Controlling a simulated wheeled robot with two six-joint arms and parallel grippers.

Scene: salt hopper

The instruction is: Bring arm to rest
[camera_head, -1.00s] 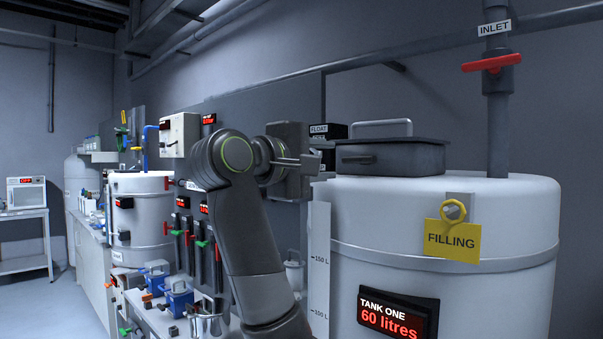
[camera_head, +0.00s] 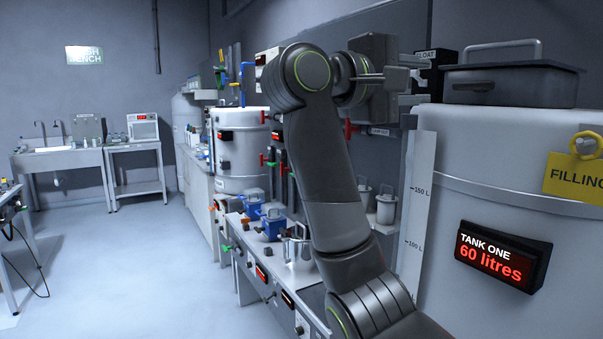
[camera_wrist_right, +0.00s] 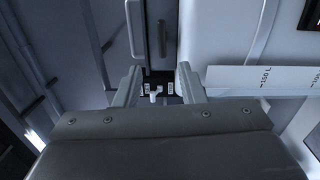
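My right gripper (camera_head: 383,77) is raised beside the white tank one (camera_head: 456,150), at about the height of its top. The right wrist view shows its two fingers (camera_wrist_right: 157,82) apart with nothing gripped between them. Tank one has a dark lidded box (camera_head: 512,82) with a handle on top and a display (camera_head: 502,257) reading 60 litres. A yellow FILLING tag (camera_head: 575,180) hangs on its side at the right edge of the head view. My left gripper is in neither view.
A bench with blue-lidded containers (camera_head: 273,224) and red and green valves runs behind my arm. A second white tank (camera_head: 241,150) stands further back. A sink bench (camera_head: 62,160) is at the far left. The floor (camera_head: 150,270) at left is clear.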

